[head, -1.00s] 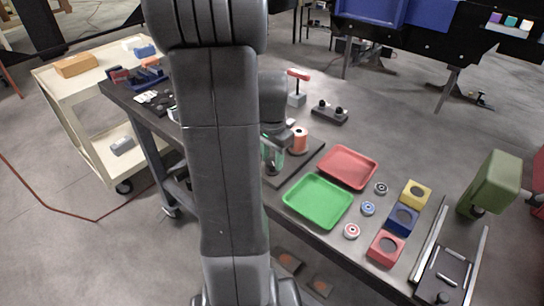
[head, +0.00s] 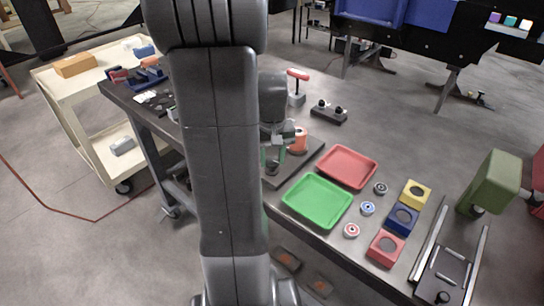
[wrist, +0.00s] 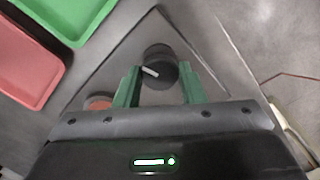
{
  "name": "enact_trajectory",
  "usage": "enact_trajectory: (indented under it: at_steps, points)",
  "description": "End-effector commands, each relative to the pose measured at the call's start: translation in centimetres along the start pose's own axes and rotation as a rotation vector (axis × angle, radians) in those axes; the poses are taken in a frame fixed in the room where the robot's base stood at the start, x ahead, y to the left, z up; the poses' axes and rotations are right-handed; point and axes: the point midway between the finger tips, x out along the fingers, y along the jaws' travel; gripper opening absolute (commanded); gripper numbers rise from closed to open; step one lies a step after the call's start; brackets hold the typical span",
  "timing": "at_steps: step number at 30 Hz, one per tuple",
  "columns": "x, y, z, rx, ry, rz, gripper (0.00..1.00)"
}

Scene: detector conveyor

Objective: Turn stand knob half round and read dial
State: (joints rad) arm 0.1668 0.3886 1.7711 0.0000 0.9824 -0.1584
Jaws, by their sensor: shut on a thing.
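The knob (wrist: 160,74) is a dark round cap with a white pointer line, seen from above in the wrist view. It stands on a dark plate (wrist: 120,62). The green fingers of my gripper (wrist: 159,84) lie on either side of it and are shut on it. In the head view my gripper (head: 275,155) is low over the plate (head: 306,160), partly behind my own arm, and the knob is mostly hidden. I cannot make out a dial reading in either view.
An orange cylinder (head: 300,142) stands close beside my gripper on the plate. The green tray (head: 318,203) and red tray (head: 347,167) lie to the right. A red-handled stand (head: 297,88) and a black two-knob block (head: 328,113) are behind.

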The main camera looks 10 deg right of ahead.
Motion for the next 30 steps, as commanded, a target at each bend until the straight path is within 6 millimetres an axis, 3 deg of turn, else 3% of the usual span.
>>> enact_trajectory:
  at_steps: [30]
  points:
    - [-0.11, 0.13, -0.16, -0.945, 0.003, 0.002, 0.14]
